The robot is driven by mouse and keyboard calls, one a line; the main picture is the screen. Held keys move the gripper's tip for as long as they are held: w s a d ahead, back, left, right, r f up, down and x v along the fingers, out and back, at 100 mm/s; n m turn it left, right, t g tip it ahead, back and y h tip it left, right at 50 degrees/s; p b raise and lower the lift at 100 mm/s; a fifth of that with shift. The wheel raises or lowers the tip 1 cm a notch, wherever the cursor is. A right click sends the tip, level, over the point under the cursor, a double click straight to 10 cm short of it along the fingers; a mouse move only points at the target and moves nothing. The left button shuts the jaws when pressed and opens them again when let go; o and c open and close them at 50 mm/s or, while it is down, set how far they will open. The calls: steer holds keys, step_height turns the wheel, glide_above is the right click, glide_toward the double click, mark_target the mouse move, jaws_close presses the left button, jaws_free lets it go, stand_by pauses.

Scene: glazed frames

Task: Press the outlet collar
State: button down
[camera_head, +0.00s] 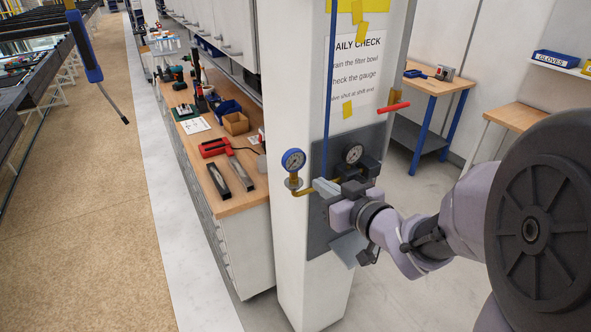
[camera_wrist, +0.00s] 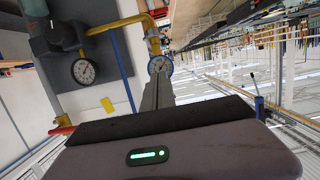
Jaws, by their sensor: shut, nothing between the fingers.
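The air unit stands on a dark backplate (camera_head: 320,235) on a white column. It has a blue-rimmed gauge (camera_head: 293,160) over a brass fitting (camera_head: 294,183), a yellow pipe (camera_head: 303,191) and a black-rimmed gauge (camera_head: 353,153). I cannot clearly tell which part is the outlet collar. My gripper (camera_head: 333,189) is at the unit, below the black-rimmed gauge, and hides part of it. In the wrist view my shut, empty fingers (camera_wrist: 159,84) overlap the blue-rimmed gauge (camera_wrist: 160,65), below the brass fitting (camera_wrist: 153,40). I cannot tell whether they touch anything.
A red-handled lever (camera_head: 393,107) sticks out from the column, up and right of my gripper. A workbench (camera_head: 240,200) with tools stands left of the column. A blue-handled tool (camera_head: 88,50) hangs at upper left. Open floor lies at left.

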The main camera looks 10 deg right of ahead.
glide_above(295, 181)
steer(key=s+d, duration=0.1)
steer(key=s, duration=0.3)
step_height(295, 181, down, 2)
steer(key=shift+d+f, duration=0.1)
steer(key=f, duration=0.1)
steer(key=f+b, duration=0.1)
steer(key=f, duration=0.1)
steer(key=shift+w+f, duration=0.15)
steer(key=shift+w, duration=0.2)
steer(key=shift+f, duration=0.45)
